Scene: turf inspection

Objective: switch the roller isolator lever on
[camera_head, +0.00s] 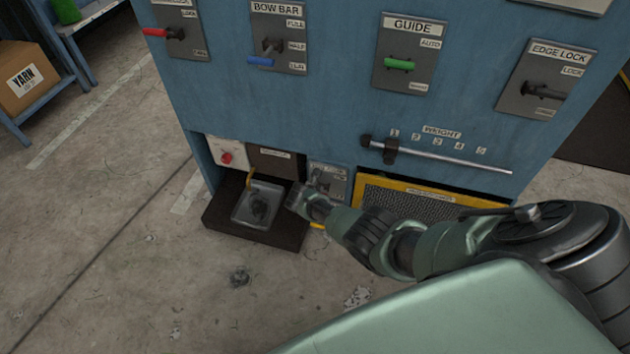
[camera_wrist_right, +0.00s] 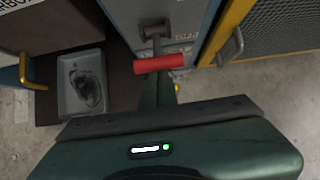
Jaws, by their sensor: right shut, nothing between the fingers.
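A lever with a red crossbar handle (camera_wrist_right: 158,65) stands on a small grey plate low on the blue machine in the right wrist view. In the head view this plate (camera_head: 341,182) is partly hidden by my right gripper, and its label is too small to read. My right gripper (camera_head: 308,202) is shut and empty. Its fingers (camera_wrist_right: 158,90) are close beneath the red handle in the wrist view; I cannot tell whether they touch it. My left gripper is not in view.
A dark ledge (camera_head: 222,213) with a grey tray (camera_head: 242,216) juts out left of the plate. A yellow-framed mesh panel (camera_head: 415,203) with a handle (camera_wrist_right: 230,47) is on the right. The floor in front is clear.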

